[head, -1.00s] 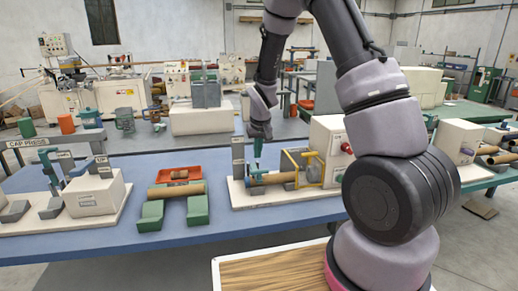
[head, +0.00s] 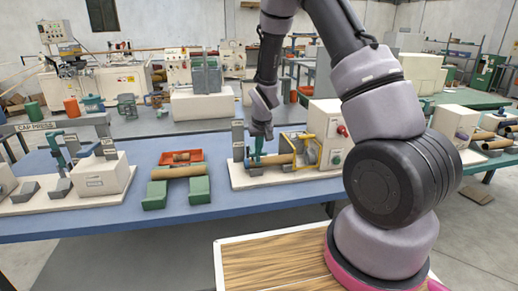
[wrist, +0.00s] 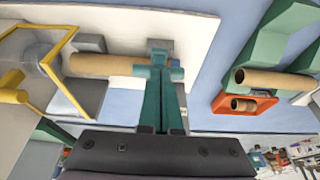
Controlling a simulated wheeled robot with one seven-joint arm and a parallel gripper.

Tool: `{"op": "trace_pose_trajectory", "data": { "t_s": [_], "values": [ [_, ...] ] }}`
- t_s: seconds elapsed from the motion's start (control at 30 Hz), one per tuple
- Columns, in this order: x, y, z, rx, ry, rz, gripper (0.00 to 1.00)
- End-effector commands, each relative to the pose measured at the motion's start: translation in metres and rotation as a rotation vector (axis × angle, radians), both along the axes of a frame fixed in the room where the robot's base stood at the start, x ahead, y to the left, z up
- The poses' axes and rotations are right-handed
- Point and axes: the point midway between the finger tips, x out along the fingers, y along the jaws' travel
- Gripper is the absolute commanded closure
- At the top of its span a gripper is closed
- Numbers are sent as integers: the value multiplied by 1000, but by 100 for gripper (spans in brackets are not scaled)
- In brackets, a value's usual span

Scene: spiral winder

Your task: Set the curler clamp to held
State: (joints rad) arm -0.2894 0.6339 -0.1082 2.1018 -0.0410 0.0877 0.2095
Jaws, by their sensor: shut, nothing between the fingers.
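The spiral winder unit stands on a cream base (head: 240,180), with a brown tube (head: 278,160) lying on it. The teal curler clamp (wrist: 175,74) sits across the tube's end in the wrist view, where the tube (wrist: 105,65) also shows. My gripper (head: 257,148) points down at the clamp from above. In the wrist view my gripper (wrist: 160,95) is shut and empty, its teal fingers reaching the clamp. Clamp and fingers share a colour and overlap, so I cannot tell whether they touch or how the clamp is set.
A yellow guard frame (head: 301,152) and a cream control box (head: 327,130) stand right of the clamp. A grey post (head: 238,141) stands close on its left. Green blocks (head: 200,190) with a tube and a red tray (head: 191,156) lie further left. Blue table shows between them.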

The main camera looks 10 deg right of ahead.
Motion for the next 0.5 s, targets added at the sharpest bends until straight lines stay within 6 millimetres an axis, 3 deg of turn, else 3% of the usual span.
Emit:
{"op": "trace_pose_trajectory", "data": {
  "t_s": [0.03, 0.33, 0.5],
  "values": [
    [-16, 1, -17, -5, 47, -3, 100],
    [-16, 2, -16, -4, 46, 0, 100],
    [-10, 2, -2, -1, 35, 0, 100]
  ]
}}
